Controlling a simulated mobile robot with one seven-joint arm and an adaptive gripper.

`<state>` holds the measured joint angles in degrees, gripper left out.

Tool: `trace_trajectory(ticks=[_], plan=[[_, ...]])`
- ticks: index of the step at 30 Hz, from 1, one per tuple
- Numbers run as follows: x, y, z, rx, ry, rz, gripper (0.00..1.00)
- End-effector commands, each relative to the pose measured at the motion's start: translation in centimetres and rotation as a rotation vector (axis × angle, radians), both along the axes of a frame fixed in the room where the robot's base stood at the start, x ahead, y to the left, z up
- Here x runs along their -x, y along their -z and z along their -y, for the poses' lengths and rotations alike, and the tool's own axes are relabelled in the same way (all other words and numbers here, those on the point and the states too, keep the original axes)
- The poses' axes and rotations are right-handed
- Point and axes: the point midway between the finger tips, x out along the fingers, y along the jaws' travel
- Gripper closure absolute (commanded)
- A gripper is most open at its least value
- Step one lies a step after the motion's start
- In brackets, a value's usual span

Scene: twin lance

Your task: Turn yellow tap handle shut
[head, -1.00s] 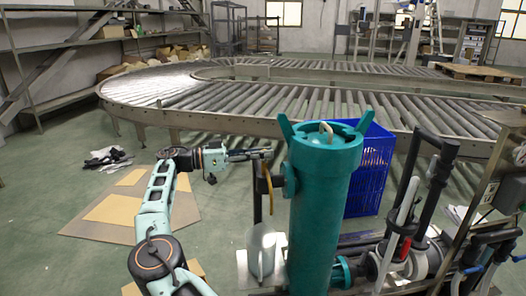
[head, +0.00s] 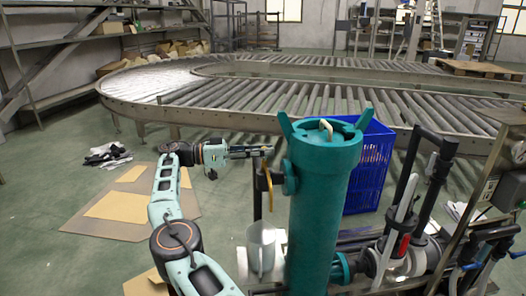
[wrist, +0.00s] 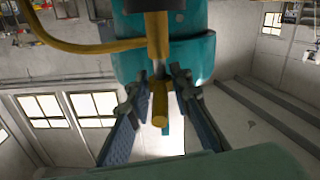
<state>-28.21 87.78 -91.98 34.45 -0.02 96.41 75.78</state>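The yellow tap handle (head: 269,185) is a thin, slightly curved lever on the left side of the teal tank (head: 325,200). It hangs roughly downward in the head view. My gripper (head: 264,151) is level with the handle's upper end, reaching in from the left. In the wrist view, a yellow bar (wrist: 159,108) lies between the two fingers of my gripper (wrist: 157,92). The fingers are apart, with visible gaps beside the bar. A yellow curved part (wrist: 75,45) runs off to the left, and the teal tank body (wrist: 195,58) is close ahead.
A grey pitcher-like piece (head: 262,250) stands below the handle. A blue crate (head: 368,170) is behind the tank, and black and white pipes (head: 410,215) are to its right. A roller conveyor (head: 290,100) curves behind. Cardboard (head: 125,205) lies on the left floor.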

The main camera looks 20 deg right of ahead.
Motion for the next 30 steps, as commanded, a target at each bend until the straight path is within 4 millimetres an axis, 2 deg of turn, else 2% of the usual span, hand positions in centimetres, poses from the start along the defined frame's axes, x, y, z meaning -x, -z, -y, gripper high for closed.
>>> trace_trajectory(ticks=[9, 13, 17, 24, 30], plan=[[-0.1, 0.0, 0.0, -0.001, -0.004, 0.0, 0.73], [-0.1, -0.8, 0.0, -0.003, -0.005, 0.003, 0.73], [-0.1, -3.0, 0.0, -0.002, -0.005, 0.005, 0.73], [-0.1, -7.9, 0.1, -0.003, -0.003, 0.005, 0.73], [-0.1, -9.5, 0.1, -0.002, -0.003, 0.0, 0.73]])
